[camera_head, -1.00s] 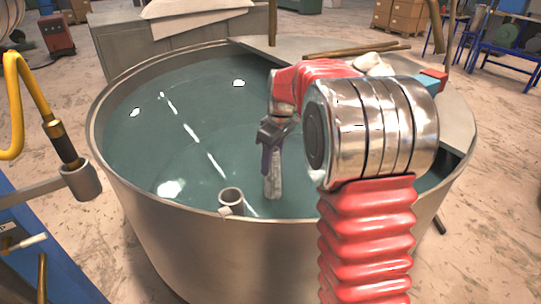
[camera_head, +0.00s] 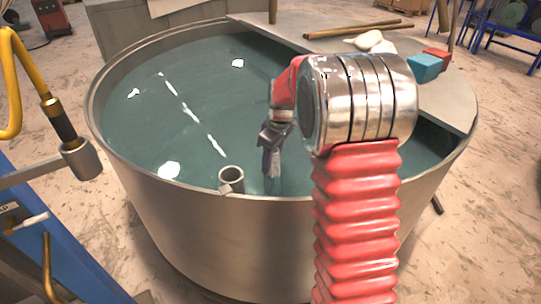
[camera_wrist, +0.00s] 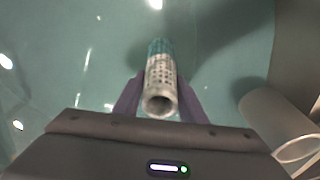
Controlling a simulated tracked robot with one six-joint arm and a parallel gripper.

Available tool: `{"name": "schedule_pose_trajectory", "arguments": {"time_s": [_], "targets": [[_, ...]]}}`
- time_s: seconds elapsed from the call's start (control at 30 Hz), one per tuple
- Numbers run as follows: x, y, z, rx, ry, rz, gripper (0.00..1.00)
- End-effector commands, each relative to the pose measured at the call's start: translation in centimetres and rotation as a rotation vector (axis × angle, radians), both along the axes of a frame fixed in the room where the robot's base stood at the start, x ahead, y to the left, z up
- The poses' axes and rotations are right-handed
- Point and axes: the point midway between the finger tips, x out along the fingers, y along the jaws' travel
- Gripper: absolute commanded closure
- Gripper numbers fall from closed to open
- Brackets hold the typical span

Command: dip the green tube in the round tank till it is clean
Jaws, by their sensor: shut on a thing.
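The round tank (camera_head: 180,225) is a wide metal tub filled with teal water (camera_head: 190,110). My gripper (camera_head: 271,150) is over the water near the tank's near side, pointing down. It is shut on a tube (camera_head: 274,165), which hangs below the fingers with its lower part in the water. In the wrist view the tube (camera_wrist: 160,88) sits between the two purple fingers. Its near end is open, pale grey and dotted with dark marks; its far part looks teal. I cannot tell whether that teal is its own colour or the water over it.
A short open metal pipe (camera_head: 231,180) stands at the tank's near rim, left of my gripper. A grey shelf (camera_head: 445,95) covers the tank's right side, with pale lumps (camera_head: 370,42), blue (camera_head: 424,68) and red blocks and a brown rod. A yellow hose (camera_head: 14,90) hangs at left.

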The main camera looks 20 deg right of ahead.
Motion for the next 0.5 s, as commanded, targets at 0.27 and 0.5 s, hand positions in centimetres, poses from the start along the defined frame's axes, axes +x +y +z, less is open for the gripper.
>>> {"name": "schedule_pose_trajectory", "arguments": {"time_s": [0.27,0.5], "targets": [[0.0,0.0,-2.4,0.001,0.003,0.0,0.96],[0.0,0.0,-4.4,0.0,0.002,0.0,0.96]]}}
